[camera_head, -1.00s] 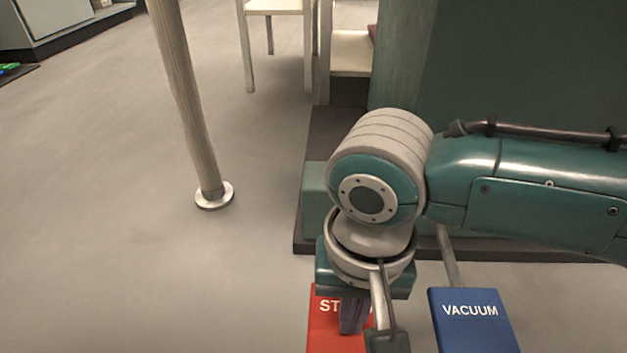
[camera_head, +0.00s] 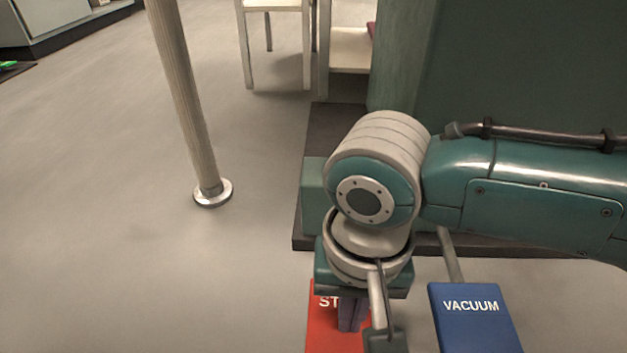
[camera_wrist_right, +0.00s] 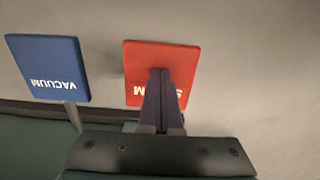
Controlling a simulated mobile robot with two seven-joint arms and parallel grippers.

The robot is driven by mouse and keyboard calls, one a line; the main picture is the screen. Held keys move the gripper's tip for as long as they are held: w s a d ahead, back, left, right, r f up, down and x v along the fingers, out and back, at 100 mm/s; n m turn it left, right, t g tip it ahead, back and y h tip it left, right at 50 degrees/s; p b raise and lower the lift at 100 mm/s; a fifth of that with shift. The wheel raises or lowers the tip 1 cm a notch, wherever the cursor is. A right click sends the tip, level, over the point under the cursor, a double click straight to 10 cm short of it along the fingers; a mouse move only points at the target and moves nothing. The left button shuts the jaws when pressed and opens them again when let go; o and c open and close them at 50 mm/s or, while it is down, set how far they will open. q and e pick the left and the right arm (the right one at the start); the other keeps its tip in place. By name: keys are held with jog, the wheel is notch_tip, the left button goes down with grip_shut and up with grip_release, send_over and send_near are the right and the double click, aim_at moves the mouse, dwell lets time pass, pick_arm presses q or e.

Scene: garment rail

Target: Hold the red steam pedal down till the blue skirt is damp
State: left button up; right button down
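The red steam pedal (camera_head: 323,330) is at the bottom of the head view, partly covered by my right gripper and cut off by the lower edge. In the right wrist view the red pedal (camera_wrist_right: 185,62) shows most of its top, with its white lettering partly hidden behind the fingers. My right gripper (camera_wrist_right: 160,75) points down with its two dark fingers together and nothing between them. Its fingertips lie over the red pedal; I cannot tell how far the pedal is pressed. The blue skirt and my left gripper are not in view.
A blue pedal marked VACUUM (camera_head: 470,325) sits just right of the red one. Behind both is a green cabinet (camera_head: 520,70) on a dark base. A pole (camera_head: 185,100) with a round foot stands left. The floor between is clear.

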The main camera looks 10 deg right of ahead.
aim_at(348, 335)
jog(key=shift+f+b, duration=0.85)
jog(key=shift+f, duration=2.05)
dwell(0.7)
jog(key=shift+r, duration=0.15)
notch_tip(348, 335, up, 9)
jog(key=p, duration=1)
jog(key=shift+r+p, duration=0.2)
jog(key=shift+p, duration=0.2)
